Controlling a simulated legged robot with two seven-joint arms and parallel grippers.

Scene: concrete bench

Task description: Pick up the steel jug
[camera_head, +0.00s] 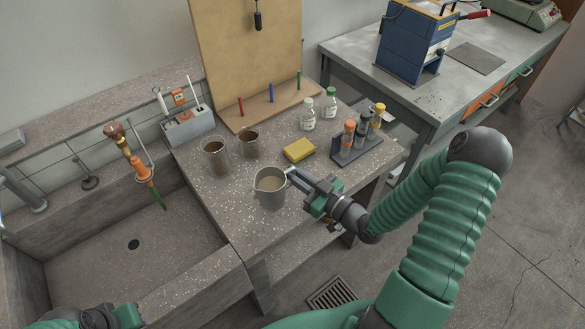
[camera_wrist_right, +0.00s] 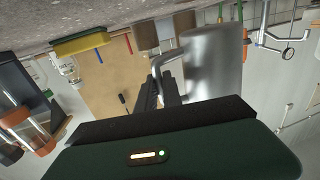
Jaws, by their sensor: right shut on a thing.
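The steel jug (camera_head: 269,190) stands upright at the front of the concrete bench (camera_head: 215,228), with a light brownish inside showing. My right gripper (camera_head: 298,177) reaches in from the right and is shut on the jug's handle. In the right wrist view the jug (camera_wrist_right: 214,62) is a shiny grey cylinder, and the dark fingers (camera_wrist_right: 168,90) close on its handle. Whether the jug's base touches the bench is hard to tell. My left gripper (camera_head: 105,318) shows only partly at the bottom left edge, and its fingers cannot be made out.
White bottles (camera_head: 308,114) stand farther back. A sink (camera_head: 130,245) opens on the left.

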